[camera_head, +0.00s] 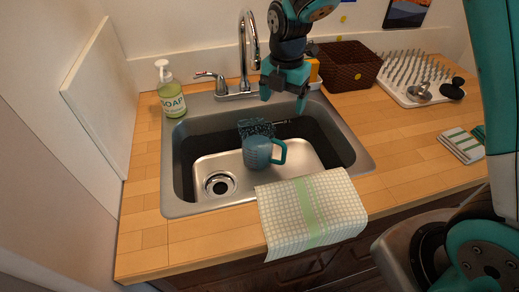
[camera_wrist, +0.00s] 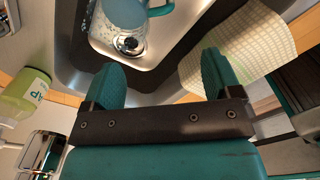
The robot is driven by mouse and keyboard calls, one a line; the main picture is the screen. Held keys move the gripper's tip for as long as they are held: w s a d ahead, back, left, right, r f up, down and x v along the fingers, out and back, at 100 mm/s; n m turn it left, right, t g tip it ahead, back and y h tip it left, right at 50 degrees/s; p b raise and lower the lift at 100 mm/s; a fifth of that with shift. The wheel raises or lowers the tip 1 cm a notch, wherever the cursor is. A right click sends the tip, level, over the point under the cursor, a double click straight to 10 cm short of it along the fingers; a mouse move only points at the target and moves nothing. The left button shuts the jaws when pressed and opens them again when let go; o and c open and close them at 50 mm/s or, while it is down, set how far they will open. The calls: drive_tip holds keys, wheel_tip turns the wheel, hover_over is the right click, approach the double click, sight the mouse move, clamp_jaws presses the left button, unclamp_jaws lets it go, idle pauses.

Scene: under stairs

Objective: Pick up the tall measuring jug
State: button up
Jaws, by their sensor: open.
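A blue measuring jug (camera_head: 256,153) with a teal handle on its right stands in the sink basin (camera_head: 212,165). Pale marks show on its side. In the wrist view the jug (camera_wrist: 124,12) is cut off by the top edge, beyond my fingertips. My gripper (camera_head: 284,98) is open and empty, above the back rim of the sink, behind and higher than the jug. Its two teal fingers also show spread apart in the wrist view (camera_wrist: 160,70). Nothing is between them.
A dark speckled item (camera_head: 256,127) sits behind the jug. The faucet (camera_head: 248,50) rises left of my gripper, and a soap bottle (camera_head: 171,92) stands at the back left. A checked towel (camera_head: 312,208) drapes over the front rim. A basket (camera_head: 345,66) and drying rack (camera_head: 402,80) are right.

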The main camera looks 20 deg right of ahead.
sight(279, 141)
wheel_tip(279, 141, down, 12)
drive_tip(key=shift+r+p, duration=0.15)
drive_tip(key=shift+p, duration=1)
drive_tip(key=shift+f+p, duration=1)
drive_tip(key=shift+f, duration=1.7)
drive_tip(key=shift+c, duration=0.5)
clamp_jaws()
drive_tip(key=shift+r, duration=0.1)
drive_tip(key=shift+r+b, duration=1.15)
drive_tip(key=shift+r, duration=3.8)
